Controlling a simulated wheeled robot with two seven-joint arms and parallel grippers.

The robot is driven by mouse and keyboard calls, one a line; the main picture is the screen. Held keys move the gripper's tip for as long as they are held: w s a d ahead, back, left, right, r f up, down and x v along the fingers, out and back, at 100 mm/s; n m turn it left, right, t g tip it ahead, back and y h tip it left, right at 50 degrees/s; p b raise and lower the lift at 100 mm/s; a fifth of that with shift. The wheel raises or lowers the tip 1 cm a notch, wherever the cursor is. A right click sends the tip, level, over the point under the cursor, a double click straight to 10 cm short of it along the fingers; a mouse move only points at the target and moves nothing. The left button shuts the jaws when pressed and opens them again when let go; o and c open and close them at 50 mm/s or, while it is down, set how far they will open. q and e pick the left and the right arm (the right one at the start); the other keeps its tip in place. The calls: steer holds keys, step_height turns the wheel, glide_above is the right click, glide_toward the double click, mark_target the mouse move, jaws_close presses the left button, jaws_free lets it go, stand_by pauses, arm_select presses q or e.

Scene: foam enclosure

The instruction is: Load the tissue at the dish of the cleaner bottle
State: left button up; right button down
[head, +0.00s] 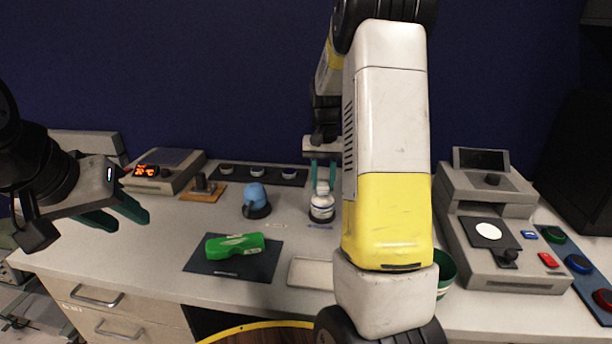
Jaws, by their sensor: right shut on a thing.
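The dish is not clear at this size. I see no separate tissue elsewhere. My left gripper (122,214) is at the left, empty, its teal fingers apart, above the bench.
A green pack (236,245) lies on a dark mat (209,266). A pale tray (309,272) lies in front of the bottle. A blue object (255,201) stands left of the bottle. A grey machine (496,252) fills the right. My right arm hides part of the bench.

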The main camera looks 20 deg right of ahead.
mark_target(323, 184)
steer(key=shift+r, duration=3.5)
steer(key=shift+s, duration=0.1)
